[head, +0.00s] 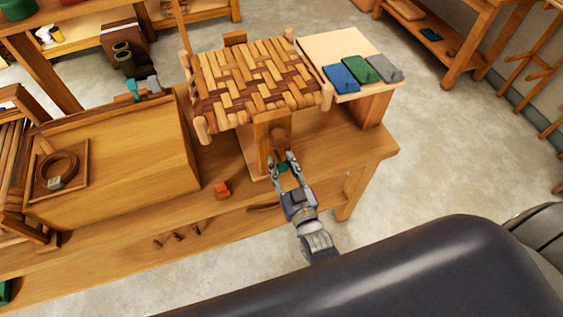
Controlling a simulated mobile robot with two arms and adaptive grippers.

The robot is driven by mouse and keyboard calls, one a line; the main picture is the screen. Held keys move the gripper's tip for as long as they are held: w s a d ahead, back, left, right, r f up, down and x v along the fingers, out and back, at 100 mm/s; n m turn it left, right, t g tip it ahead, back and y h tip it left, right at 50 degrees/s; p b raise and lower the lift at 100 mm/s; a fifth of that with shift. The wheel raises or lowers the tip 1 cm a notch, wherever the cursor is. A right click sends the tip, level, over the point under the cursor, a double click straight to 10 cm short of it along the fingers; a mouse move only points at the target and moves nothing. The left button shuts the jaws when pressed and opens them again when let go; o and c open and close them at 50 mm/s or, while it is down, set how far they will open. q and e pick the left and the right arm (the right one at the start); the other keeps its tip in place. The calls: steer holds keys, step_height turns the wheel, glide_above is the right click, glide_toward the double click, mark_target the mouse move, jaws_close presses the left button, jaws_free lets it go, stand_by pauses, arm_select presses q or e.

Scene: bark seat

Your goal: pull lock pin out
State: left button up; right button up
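The woven bark seat (255,80) rests on top of a wooden stand (262,140) at the front of the workbench. A small green piece (283,168), which may be the lock pin's head, shows low at the front of the stand. My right gripper (283,160) reaches up to it from below right. Its two fingers are spread, with the green piece between or just behind them; contact is not clear. The rest of the pin is hidden. My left gripper is not in view.
A small orange block (222,190) lies on the bench left of the stand. A wooden box (120,160) fills the bench's left part, with a coil (57,170) in a tray. A pale board (312,48) with blue, green and grey blocks stands right of the seat.

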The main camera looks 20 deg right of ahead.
steer(key=shift+o, duration=0.4)
steer(key=shift+r, duration=0.1)
steer(key=shift+s, duration=0.15)
steer(key=s, duration=1.2)
steer(key=shift+d, duration=0.2)
